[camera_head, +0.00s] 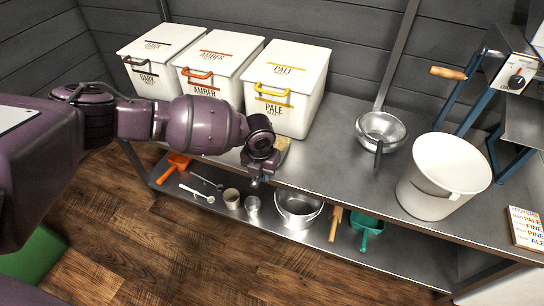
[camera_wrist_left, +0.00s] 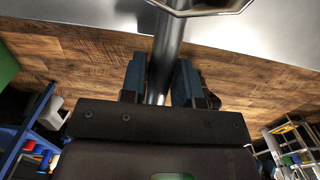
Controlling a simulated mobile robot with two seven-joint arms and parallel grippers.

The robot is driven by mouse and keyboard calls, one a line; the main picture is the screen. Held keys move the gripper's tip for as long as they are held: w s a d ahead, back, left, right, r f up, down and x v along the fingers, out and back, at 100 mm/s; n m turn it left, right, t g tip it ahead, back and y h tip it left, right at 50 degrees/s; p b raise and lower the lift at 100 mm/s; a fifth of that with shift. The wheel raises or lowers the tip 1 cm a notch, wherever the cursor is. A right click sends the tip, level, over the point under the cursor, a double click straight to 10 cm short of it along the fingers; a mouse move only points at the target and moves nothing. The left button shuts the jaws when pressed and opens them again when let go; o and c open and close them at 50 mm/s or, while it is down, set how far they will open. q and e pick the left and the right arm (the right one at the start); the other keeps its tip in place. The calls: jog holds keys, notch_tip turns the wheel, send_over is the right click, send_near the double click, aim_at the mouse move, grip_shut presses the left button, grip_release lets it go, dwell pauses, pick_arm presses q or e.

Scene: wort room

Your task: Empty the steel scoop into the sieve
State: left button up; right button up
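The steel sieve (camera_head: 382,126) rests on the steel table, a round bowl with a dark handle toward the front. My left gripper (camera_head: 257,178) is at the table's front edge, left of the sieve and in front of the pale malt bin. In the left wrist view its blue fingers (camera_wrist_left: 161,82) are closed on both sides of the steel scoop's handle (camera_wrist_left: 166,45). Part of the scoop's rim (camera_wrist_left: 205,11) shows at the top there. In the head view the wrist hides most of the scoop; a tan, grain-like patch (camera_head: 283,146) shows behind it. My right gripper is out of view.
Three white malt bins (camera_head: 290,85) stand along the back wall. A white bucket (camera_head: 440,180) stands right of the sieve, with a mill (camera_head: 510,80) behind it and a card (camera_head: 526,228) at the right. The lower shelf holds a steel pot (camera_head: 298,208) and several tools. Bare tabletop (camera_head: 325,150) lies left of the sieve.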

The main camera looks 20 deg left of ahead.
pick_arm(q)
grip_shut()
jog(key=shift+r, duration=0.1)
jog(key=shift+r+p, duration=1.1)
jog(key=shift+r, duration=1.9)
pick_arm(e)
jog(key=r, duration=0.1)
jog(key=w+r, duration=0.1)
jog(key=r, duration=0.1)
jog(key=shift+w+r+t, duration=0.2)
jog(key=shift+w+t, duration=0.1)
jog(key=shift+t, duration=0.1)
pick_arm(q)
jog(key=shift+f, duration=0.1)
jog(key=shift+c, duration=0.8)
grip_release()
grip_shut()
